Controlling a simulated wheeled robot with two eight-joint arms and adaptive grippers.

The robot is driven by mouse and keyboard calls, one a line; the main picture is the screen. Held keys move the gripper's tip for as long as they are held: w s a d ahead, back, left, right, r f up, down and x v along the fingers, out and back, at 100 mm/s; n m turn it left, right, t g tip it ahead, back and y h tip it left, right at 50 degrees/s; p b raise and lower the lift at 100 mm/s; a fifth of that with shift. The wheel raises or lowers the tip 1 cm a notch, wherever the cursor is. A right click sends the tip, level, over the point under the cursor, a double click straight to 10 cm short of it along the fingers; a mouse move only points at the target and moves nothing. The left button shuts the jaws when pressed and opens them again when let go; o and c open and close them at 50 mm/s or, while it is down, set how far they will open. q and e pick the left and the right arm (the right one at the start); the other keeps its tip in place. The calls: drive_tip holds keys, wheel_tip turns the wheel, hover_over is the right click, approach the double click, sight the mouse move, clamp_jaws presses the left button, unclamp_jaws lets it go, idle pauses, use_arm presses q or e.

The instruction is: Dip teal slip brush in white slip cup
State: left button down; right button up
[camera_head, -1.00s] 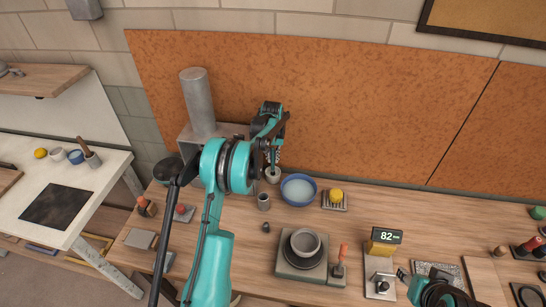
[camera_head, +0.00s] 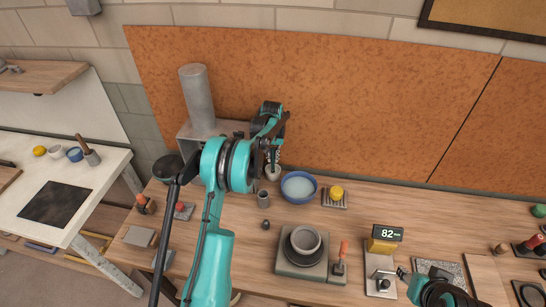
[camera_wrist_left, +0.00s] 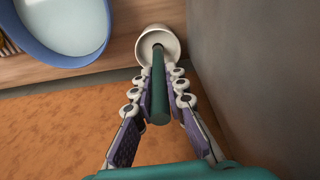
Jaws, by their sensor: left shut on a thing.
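My left gripper (camera_head: 272,156) is at the back of the bench, above the small white slip cup (camera_head: 272,174). In the left wrist view the gripper (camera_wrist_left: 160,92) is shut on the teal handle of the slip brush (camera_wrist_left: 159,95). The brush's far end reaches inside the rim of the white cup (camera_wrist_left: 171,43). The bristles are hidden, so I cannot tell how deep they are in the slip. My right gripper (camera_head: 397,275) is at the lower right, beside a metal stand (camera_head: 381,285); its fingers are too small to judge.
A blue bowl (camera_head: 299,187) of pale liquid stands close right of the cup. A grey cup (camera_head: 263,199) is in front, and a yellow sponge (camera_head: 336,192) is farther right. A grey box (camera_head: 187,146) with a tall cylinder (camera_head: 197,98) stands left of the gripper.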

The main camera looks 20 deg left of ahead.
use_arm(q)
drive_tip(key=shift+r+p, duration=2.1)
drive_tip(key=shift+r, duration=1.95)
